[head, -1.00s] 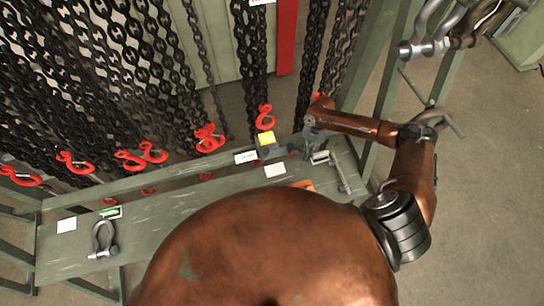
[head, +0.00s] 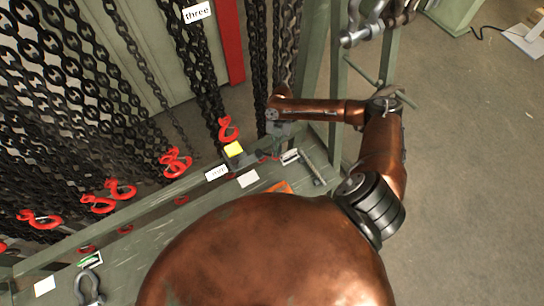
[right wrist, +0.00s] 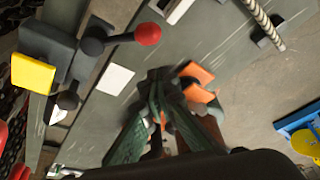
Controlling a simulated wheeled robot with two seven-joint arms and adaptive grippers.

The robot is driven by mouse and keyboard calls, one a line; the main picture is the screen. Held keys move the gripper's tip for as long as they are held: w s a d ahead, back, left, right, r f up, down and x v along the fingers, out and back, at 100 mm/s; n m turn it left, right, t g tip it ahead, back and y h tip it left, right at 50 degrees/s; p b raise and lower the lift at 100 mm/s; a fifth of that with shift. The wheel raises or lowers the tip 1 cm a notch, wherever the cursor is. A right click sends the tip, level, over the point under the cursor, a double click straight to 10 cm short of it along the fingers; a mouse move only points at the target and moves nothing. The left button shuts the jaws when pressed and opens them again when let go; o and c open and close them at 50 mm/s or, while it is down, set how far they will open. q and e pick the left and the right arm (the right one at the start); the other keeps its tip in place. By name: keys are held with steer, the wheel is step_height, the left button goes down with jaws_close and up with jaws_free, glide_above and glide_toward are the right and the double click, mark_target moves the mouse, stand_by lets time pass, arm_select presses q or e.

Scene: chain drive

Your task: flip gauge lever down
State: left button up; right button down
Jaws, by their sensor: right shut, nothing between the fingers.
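The gauge is a dark block (right wrist: 48,42) with a yellow face (right wrist: 32,74), at the upper left of the right wrist view. Its dark lever ends in a red knob (right wrist: 148,34) and points right in that view. In the head view the right gripper (head: 279,130) is right of the gauge. My left gripper is not in view.
A blank white card (right wrist: 115,79) lies on the green bench (right wrist: 215,45) between gauge and gripper. An orange piece (right wrist: 197,72) is close beside the fingers. A threaded rod (right wrist: 270,25) is at upper right. Chains with red hooks (head: 228,128) hang behind the gauge.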

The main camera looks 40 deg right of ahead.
steer(key=shift+r, duration=2.2)
steer(key=shift+a, duration=0.1)
